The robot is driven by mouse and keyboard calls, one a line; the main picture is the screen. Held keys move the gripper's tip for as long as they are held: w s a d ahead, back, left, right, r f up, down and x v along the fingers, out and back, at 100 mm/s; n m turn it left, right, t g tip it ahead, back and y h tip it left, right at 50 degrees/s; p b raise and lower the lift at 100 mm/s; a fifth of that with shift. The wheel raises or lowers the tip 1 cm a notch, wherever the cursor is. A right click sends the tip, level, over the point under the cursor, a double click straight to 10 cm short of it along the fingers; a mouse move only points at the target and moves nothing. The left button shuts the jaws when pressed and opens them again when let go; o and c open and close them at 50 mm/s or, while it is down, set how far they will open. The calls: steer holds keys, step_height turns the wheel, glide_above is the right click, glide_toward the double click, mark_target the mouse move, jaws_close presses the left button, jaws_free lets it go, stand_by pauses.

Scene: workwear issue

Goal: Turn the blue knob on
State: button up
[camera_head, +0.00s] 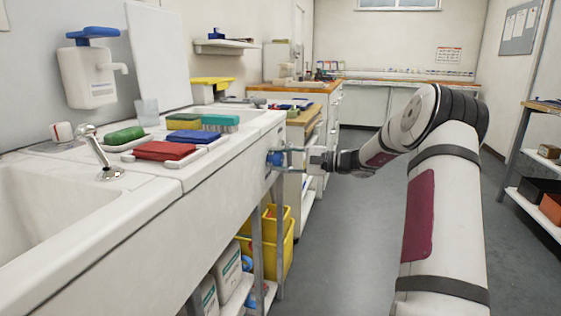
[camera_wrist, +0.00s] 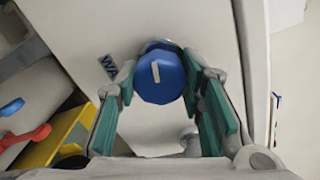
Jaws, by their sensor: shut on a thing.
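The blue knob (camera_wrist: 158,82) sits on the white front panel of the sink unit (camera_wrist: 190,30), with a pale mark line across its face. It also shows small in the head view (camera_head: 274,159), at the far end of the sink front. My gripper (camera_wrist: 165,90) has its green-padded fingers on either side of the knob, shut on it. In the head view my gripper (camera_head: 290,160) reaches the knob from the right. Dark letters, partly hidden by a finger, are on the panel left of the knob.
Sponges and cloths, including a red cloth (camera_head: 165,150), lie on the sink top. A tap (camera_head: 100,152) stands by the basin. A yellow crate (camera_head: 268,240) and white containers are below. The grey floor (camera_head: 350,230) is clear.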

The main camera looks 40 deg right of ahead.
steer(key=shift+f, duration=0.1)
steer(key=o, duration=1.2)
steer(key=shift+s+d, duration=0.1)
steer(key=v, duration=1.1)
steer(key=shift+s+d, duration=0.2)
steer(key=shift+s, duration=0.15)
steer(key=shift+s+d, duration=0.1)
